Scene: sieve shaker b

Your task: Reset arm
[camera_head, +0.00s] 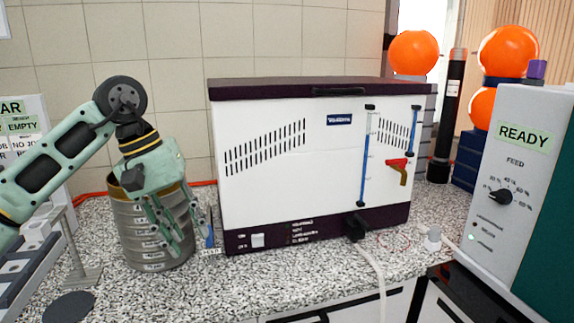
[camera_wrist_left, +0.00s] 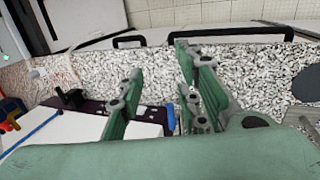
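My left arm comes in from the left in the head view. My left gripper (camera_head: 172,228) points down in front of a stack of metal sieves (camera_head: 140,232) on the speckled counter. Its fingers are spread apart with nothing between them. In the left wrist view the gripper (camera_wrist_left: 155,98) also shows its green fingers apart, with bare counter between them. Whether the fingers touch the sieve stack cannot be told. My right gripper is not in view.
A large white machine with a dark lid (camera_head: 330,150) stands right of the sieves. A grey control box labelled READY (camera_head: 505,190) is at the right. Orange spheres (camera_head: 414,52) are behind. The counter front (camera_head: 300,285) is mostly clear; a round dark disc (camera_head: 69,306) lies at left.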

